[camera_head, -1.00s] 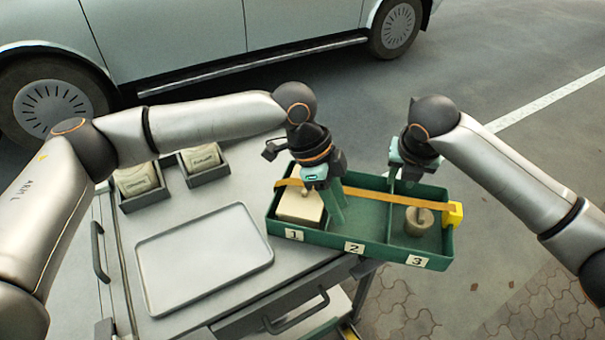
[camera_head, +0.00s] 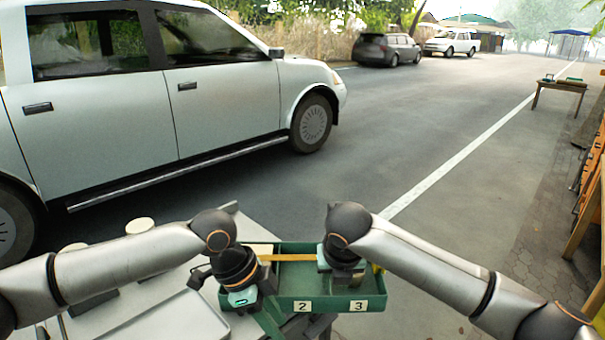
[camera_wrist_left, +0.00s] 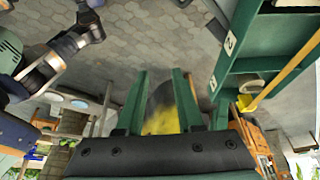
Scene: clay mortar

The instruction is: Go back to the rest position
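My left gripper (camera_head: 262,318) is at the front left of the green divided tray (camera_head: 325,304) in the head view. In the left wrist view its two green fingers (camera_wrist_left: 162,74) stand apart with nothing gripped between them. My right gripper (camera_head: 343,283) is over the right part of the tray, around the compartment labelled 3. Its fingers are hidden behind its own wrist, so its opening does not show.
A grey metal tray (camera_head: 185,318) lies on the cart at left. A silver car (camera_head: 160,110) stands beyond the cart. Open road lies behind; a wooden table (camera_head: 560,86) is far right.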

